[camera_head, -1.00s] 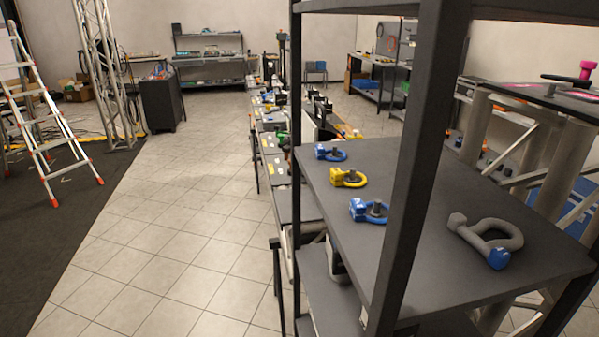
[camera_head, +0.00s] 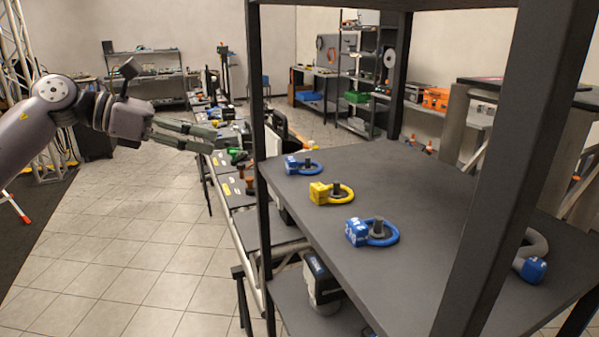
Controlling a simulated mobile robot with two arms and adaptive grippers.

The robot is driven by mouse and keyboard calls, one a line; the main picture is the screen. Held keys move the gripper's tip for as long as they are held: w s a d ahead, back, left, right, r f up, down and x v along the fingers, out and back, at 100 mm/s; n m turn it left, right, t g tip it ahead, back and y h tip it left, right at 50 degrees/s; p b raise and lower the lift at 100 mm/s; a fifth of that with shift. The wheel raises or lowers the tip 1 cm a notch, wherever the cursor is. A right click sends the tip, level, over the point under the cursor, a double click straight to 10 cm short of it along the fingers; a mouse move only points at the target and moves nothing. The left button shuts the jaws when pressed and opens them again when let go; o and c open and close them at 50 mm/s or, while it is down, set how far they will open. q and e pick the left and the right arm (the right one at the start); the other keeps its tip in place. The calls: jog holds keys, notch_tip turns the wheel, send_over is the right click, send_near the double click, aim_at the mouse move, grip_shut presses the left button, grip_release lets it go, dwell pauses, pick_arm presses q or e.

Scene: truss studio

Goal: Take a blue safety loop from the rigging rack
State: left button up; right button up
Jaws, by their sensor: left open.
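Two blue safety loops lie on the upper shelf of the dark rigging rack (camera_head: 405,165). The nearer blue loop (camera_head: 371,232) is mid-shelf, and the farther blue loop (camera_head: 303,165) is near the back left corner. A yellow loop (camera_head: 330,192) lies between them. My left gripper (camera_head: 212,140) is open and empty, reaching in from the left. It is outside the rack, left of its front-left post and apart from the loops. My right gripper is not in view.
A grey shackle with a blue pin end (camera_head: 531,268) is partly hidden by the near rack post (camera_head: 512,150). The far post (camera_head: 258,150) stands between my left gripper and the shelf. A lower shelf holds a dark device (camera_head: 322,283). Tiled floor (camera_head: 130,240) is clear at left.

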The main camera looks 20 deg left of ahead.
pick_arm(q)
jog(key=p, duration=0.7)
send_near(289, 159)
jog(key=w+d, duration=0.3)
jog(key=w+d+f+p, duration=0.2)
jog(key=p, duration=0.1)
jog(key=shift+w+d+f, duration=0.15)
jog(key=shift+d+f, duration=0.05)
jog(key=shift+w+d+f, duration=0.2)
jog(key=shift+w+f, duration=0.1)
jog(key=shift+f, duration=0.05)
jog(key=shift+s, duration=0.1)
jog(key=shift+c, duration=0.8)
grip_shut()
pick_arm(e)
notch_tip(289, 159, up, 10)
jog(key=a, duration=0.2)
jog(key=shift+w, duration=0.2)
